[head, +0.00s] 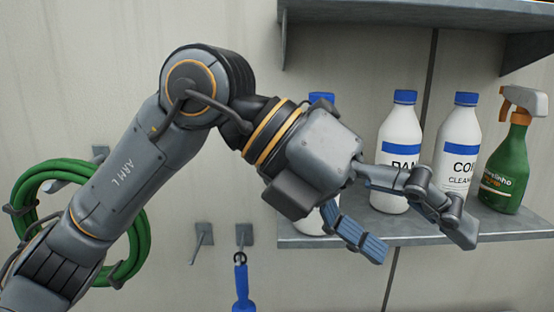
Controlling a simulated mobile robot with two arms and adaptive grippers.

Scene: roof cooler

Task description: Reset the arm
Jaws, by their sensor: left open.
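My left arm comes in from the left, bends at a raised elbow and reaches across the middle of the head view. My left gripper (409,240) is at its end, in front of the lower shelf. Its fingers are spread apart with nothing between them. One finger overlaps the white bottle marked "CO" (460,130) in the picture; I cannot tell whether they touch. My right gripper is not in view.
The lower shelf (510,232) also holds a white "DAI"-like labelled bottle (397,130), a partly hidden bottle (321,98) and a green spray bottle (503,165). An upper shelf (400,12) hangs above. A green hose (136,245), wall hooks (202,236) and a blue-handled item (241,290) hang left.

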